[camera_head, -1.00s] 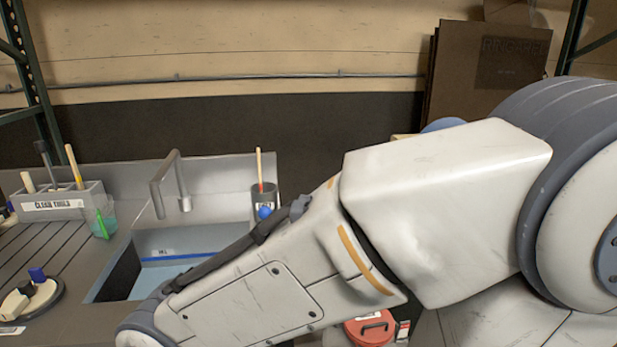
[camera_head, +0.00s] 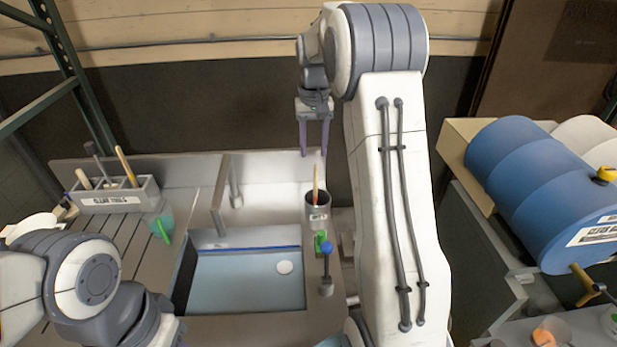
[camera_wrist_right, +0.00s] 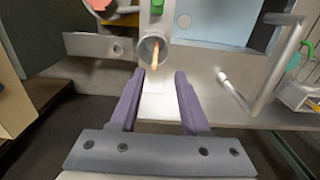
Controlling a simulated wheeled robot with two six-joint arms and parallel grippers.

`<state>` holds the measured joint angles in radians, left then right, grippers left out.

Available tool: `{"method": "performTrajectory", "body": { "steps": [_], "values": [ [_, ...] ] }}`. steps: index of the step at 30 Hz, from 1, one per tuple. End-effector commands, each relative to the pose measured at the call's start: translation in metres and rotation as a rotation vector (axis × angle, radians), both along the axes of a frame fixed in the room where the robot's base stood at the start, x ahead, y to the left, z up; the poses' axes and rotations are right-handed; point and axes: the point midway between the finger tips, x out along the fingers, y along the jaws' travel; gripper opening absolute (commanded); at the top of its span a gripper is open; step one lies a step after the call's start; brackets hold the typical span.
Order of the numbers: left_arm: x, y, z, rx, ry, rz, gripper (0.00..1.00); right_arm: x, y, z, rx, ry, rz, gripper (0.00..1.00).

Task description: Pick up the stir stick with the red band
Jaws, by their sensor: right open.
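The stir stick (camera_head: 316,178) stands in a grey cup (camera_head: 318,213) on the counter behind the sink's right corner. Its upper part is pale wood, with a reddish part just above the cup rim; the lower end is hidden. My right gripper (camera_head: 314,150) is open and empty, pointing down above and behind the cup in the head view. In the right wrist view, the stick (camera_wrist_right: 155,57) and cup (camera_wrist_right: 146,50) lie just beyond and between the purple fingers of the gripper (camera_wrist_right: 160,75), not touching them. My left arm shows at lower left; its gripper is out of view.
A sink basin (camera_head: 245,283) holds a pale round item. A blue-knobbed lever (camera_head: 327,268) and a green item (camera_head: 320,241) stand near the cup. A faucet (camera_head: 233,185) is to its left. A tool holder (camera_head: 110,197) stands far left; a blue drum (camera_head: 545,185) is at right.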

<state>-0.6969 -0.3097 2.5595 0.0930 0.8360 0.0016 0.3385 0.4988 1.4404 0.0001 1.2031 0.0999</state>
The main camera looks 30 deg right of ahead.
Motion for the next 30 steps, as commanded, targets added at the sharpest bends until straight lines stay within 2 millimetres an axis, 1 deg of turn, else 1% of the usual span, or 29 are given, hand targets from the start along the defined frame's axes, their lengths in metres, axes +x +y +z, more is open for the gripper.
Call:
{"method": "performTrajectory", "body": {
  "steps": [2,6,9,13,16,19,22,26,30],
  "values": [
    [0.000,0.000,0.004,0.001,0.001,0.000,0.43,-0.001,-0.007,-0.008,0.001,0.005,-0.014,0.46],
    [0.000,0.000,0.007,0.001,0.001,0.000,0.43,-0.003,-0.009,-0.031,0.002,0.006,-0.016,0.46],
    [0.000,0.000,0.009,0.001,0.001,0.000,0.43,-0.002,-0.010,-0.043,0.000,0.003,-0.017,0.46],
    [0.000,0.000,0.012,0.001,0.001,0.000,0.43,-0.002,-0.010,-0.052,0.000,0.001,-0.016,0.46],
    [0.000,0.000,0.020,0.000,0.000,0.001,0.43,-0.001,-0.010,-0.061,0.001,0.005,-0.015,0.46],
    [0.000,0.000,0.030,0.000,0.000,0.001,0.43,0.000,-0.011,-0.076,0.002,0.006,-0.014,0.46],
    [0.000,0.000,0.033,0.000,0.000,0.001,0.43,0.000,-0.011,-0.092,0.001,0.005,-0.013,0.46],
    [0.000,0.000,0.034,0.000,0.000,0.001,0.43,0.001,-0.011,-0.101,0.000,0.000,-0.012,0.46],
    [0.000,0.000,0.033,0.000,0.000,0.002,0.43,0.002,-0.010,-0.103,0.000,-0.001,-0.012,0.46]
  ]
}}
